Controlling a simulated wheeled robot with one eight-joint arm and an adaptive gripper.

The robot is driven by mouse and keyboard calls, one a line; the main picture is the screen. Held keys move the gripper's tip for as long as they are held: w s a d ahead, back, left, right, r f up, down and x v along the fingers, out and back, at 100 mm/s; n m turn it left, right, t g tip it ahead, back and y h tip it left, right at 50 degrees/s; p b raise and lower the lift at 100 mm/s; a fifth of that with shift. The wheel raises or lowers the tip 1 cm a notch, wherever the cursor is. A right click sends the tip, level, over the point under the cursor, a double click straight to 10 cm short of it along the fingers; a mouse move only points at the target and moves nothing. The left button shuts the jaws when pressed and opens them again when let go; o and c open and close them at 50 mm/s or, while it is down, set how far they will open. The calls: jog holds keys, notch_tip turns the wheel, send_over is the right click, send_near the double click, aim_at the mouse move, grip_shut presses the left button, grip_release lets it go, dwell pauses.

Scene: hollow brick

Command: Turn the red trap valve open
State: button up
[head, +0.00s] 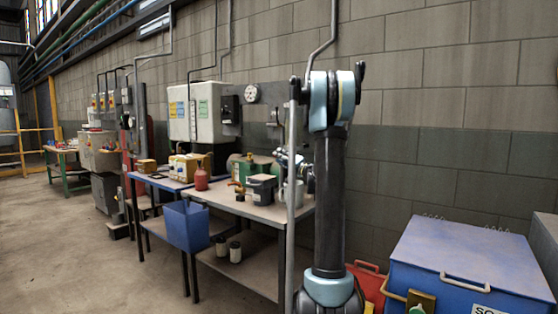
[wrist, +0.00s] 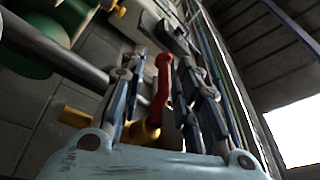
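In the wrist view the red valve handle (wrist: 162,88) stands between the two fingers of my gripper (wrist: 165,65). The fingers are apart, one on each side of the handle, and narrow gaps seem to show beside it. Whether either finger touches it I cannot tell. Brass-yellow valve parts (wrist: 141,133) show below the handle, partly hidden by the left finger and the gripper's body. In the head view my arm hides most of the gripper and I cannot make out the valve's handle.
A grey pipe (wrist: 50,45) and a green rounded body (wrist: 30,48) lie left of the gripper in the wrist view. In the head view a workbench (head: 262,212) holds cans and a red bottle (head: 201,178). A blue chest (head: 462,262) stands at right. Floor at left is clear.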

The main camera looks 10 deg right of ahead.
jog(key=shift+w+a+r, duration=0.15)
jog(key=shift+w+a, duration=0.2)
jog(key=shift+w, duration=0.15)
